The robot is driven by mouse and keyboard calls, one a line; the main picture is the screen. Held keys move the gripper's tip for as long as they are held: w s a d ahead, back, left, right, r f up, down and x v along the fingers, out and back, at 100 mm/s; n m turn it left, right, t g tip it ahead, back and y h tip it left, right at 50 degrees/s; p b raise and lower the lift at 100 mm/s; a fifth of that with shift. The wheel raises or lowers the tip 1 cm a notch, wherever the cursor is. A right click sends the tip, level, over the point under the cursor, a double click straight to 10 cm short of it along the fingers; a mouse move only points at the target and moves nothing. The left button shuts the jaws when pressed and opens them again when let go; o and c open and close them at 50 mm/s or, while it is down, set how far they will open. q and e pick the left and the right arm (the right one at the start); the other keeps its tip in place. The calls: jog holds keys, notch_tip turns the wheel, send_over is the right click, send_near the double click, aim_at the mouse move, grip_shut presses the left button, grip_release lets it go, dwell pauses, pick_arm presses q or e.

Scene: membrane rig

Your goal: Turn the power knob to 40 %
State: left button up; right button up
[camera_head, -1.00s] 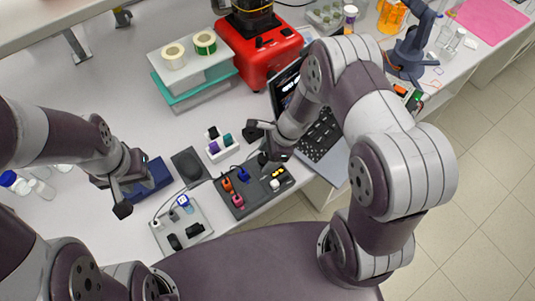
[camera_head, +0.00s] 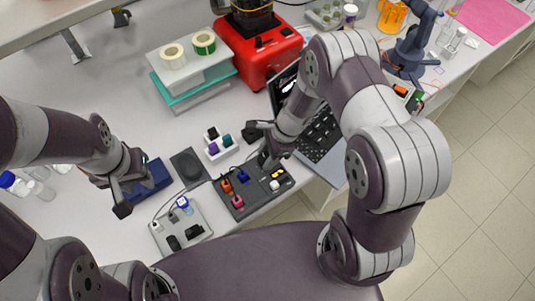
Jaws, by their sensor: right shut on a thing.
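A dark control panel (camera_head: 256,204) lies near the table's front edge, with orange, pink and blue parts, a white knob-like part and yellow marks on top. My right gripper (camera_head: 264,159) is at the panel's far edge, shut on a small dark part there that I take to be the power knob. The fingers hide most of it, so its setting cannot be read. My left gripper (camera_head: 134,194) hangs over the table at the left, beside a dark blue block (camera_head: 154,178), with its fingers apart and nothing seen between them.
A grey plate (camera_head: 181,227) with small dark parts and a cable lies left of the panel. Behind are a dark pad (camera_head: 188,167), a white holder (camera_head: 222,152) with coloured parts, and a red machine (camera_head: 262,57). A laptop (camera_head: 323,148) stands close right of my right gripper.

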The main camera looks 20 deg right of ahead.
jog(key=n, duration=0.2)
jog(key=n+g, duration=0.1)
jog(key=n, duration=0.1)
jog(key=shift+w+r+g, duration=0.1)
jog(key=shift+w+g, duration=0.2)
jog(key=shift+w, duration=0.05)
jog(key=shift+a+n+g+h+b, duration=0.1)
jog(key=shift+n+g+h+b, duration=0.25)
jog(key=shift+n, duration=0.85)
jog(key=shift+a+n+g+h+b, duration=0.1)
jog(key=shift+n+g+h, duration=0.25)
jog(key=shift+n, duration=0.85)
jog(key=o, duration=1)
jog(key=shift+o, duration=0.2)
